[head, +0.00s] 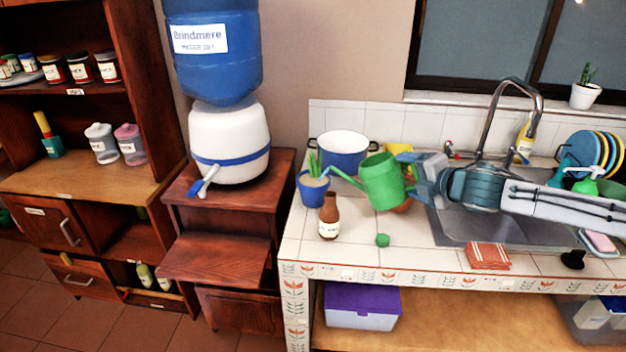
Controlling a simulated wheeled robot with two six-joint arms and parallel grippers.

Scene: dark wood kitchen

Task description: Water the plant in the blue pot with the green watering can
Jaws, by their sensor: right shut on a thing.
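The blue pot (313,193) stands at the left end of the tiled counter and holds a green plant (313,163). The green watering can (382,182) is right of it, with its spout pointing left and the spout tip close to the plant. The can looks slightly tilted. My right gripper (413,170) comes in from the right and is shut on the watering can at its handle side. The jaws partly cover the handle. I see no water coming from the spout. My left gripper is out of view.
A brown bottle (329,217) stands just in front of the blue pot, and a small green object (383,240) lies to its right. A blue-and-white cooking pot (344,153) is behind. The sink (468,229) lies under my right arm. A folded red cloth (488,256) is at the front edge.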

